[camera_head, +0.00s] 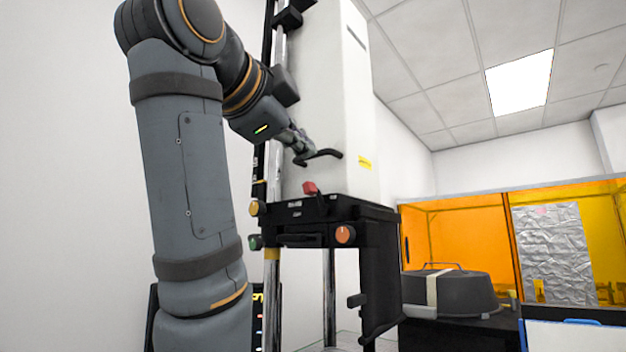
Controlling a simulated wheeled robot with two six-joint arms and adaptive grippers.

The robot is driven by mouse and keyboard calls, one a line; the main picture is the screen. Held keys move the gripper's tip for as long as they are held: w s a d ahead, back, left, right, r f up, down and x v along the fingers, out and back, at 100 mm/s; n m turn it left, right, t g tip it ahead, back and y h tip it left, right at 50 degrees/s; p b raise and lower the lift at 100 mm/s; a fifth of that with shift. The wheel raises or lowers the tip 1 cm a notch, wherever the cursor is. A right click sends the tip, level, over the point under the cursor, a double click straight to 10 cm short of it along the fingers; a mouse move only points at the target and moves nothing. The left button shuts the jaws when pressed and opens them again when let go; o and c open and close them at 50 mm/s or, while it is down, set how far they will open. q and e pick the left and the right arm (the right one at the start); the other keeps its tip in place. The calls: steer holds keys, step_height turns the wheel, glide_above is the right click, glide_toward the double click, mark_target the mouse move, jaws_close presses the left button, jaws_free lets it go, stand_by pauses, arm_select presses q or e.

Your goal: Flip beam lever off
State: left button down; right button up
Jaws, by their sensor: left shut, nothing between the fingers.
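The interferometer is a tall white housing (325,85) above a black control panel (335,209). A small red lever (310,187) stands up from the panel's top edge, below the gripper; it looks like the beam lever, though no label is readable. My left gripper (304,148) is shut and empty in front of the white housing, above the red lever and apart from it. A dark curved piece (325,154) shows at its fingertips; I cannot tell whether they touch. My right gripper is not in view.
The panel has an orange knob (345,234), a yellow knob (257,208) and a green knob (255,242). A grey lidded case (463,292) and an orange-walled enclosure (470,240) stand at right. There is open air right of the housing.

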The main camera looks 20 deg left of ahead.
arm_select(q)
steer(key=w+a+f+p, duration=0.2)
steer(key=w, duration=0.9)
steer(key=shift+w+p, duration=0.25)
steer(key=shift+p, duration=0.05)
steer(key=shift+f, duration=0.1)
steer(key=shift+a, duration=0.1)
